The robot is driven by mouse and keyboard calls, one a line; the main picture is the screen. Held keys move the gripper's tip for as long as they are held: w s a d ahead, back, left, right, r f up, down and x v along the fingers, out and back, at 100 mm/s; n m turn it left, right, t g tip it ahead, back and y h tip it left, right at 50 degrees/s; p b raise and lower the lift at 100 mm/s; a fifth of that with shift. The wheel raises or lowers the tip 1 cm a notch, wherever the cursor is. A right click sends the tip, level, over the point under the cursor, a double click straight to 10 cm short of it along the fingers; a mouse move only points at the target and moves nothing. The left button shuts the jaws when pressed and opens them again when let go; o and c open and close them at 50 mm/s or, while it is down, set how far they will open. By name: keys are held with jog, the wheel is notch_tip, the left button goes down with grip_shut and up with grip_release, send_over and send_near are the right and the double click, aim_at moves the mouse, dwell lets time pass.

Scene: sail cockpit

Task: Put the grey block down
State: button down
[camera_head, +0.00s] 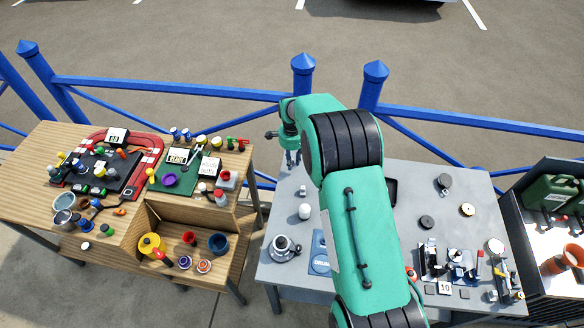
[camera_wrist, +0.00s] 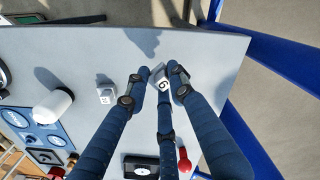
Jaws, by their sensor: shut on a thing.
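My gripper (camera_wrist: 161,74) has three dark blue jointed fingers and is shut on a small light grey block (camera_wrist: 160,79) with a dark round mark on its face. The fingertips press it from the sides. A shadow lies on the grey table (camera_wrist: 205,50) apart from the fingertips, so the block seems held above the top. In the head view my gripper (camera_head: 292,158) hangs over the far left corner of the grey table (camera_head: 285,262).
A small pale block (camera_wrist: 105,93) and a white cylinder (camera_wrist: 53,105) stand nearby on the table. A blue panel with dials (camera_wrist: 30,128) lies beyond them. A red knob (camera_wrist: 184,163) is near the fingers. Blue railing (camera_wrist: 285,50) runs past the table edge. The table's corner area is bare.

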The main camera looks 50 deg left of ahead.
jog(key=shift+f, duration=2.05)
jog(key=shift+f, duration=0.15)
jog(key=c, duration=1.5)
grip_release()
jog(key=shift+r, duration=6.1)
